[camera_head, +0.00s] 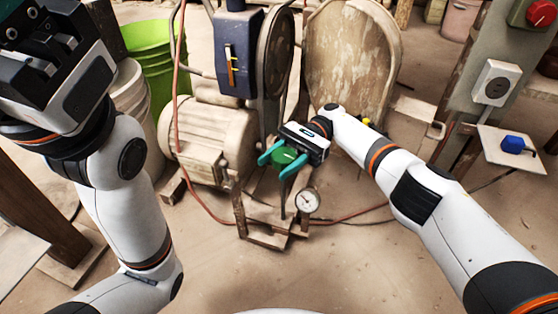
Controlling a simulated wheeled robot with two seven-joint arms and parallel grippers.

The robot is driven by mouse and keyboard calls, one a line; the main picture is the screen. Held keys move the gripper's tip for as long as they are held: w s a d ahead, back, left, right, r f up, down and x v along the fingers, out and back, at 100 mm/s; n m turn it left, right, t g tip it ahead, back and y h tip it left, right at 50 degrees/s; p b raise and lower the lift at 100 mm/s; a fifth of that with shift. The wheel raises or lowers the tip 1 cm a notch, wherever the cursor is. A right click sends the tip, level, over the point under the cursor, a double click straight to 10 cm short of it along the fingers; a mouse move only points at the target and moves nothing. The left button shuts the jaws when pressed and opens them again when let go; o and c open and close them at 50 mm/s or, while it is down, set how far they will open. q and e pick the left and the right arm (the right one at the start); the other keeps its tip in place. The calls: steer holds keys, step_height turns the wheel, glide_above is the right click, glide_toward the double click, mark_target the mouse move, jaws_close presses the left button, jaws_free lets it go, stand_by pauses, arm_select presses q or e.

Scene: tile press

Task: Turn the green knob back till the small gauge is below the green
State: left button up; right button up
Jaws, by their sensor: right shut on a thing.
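The green knob (284,156) sits on a stand in front of the machine, near the middle of the head view. My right gripper (277,163) has its teal fingers on either side of the knob and is shut on it. The small gauge (307,201) is a round white dial just below and to the right of the knob; its needle is too small to read. My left gripper (35,50) is raised at the top left, away from the knob; its fingers do not show clearly.
A cream motor (215,140) and a blue box (238,55) stand behind the knob. A red hose runs along the floor below. A green bucket (150,50) stands at the left. A post with a red button (541,12) and a blue plug (513,144) are at the right.

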steer(key=shift+s+a+f, duration=0.1)
steer(key=o, duration=1)
step_height(320, 180, up, 10)
steer(key=p, duration=0.6)
steer(key=shift+p, duration=0.3)
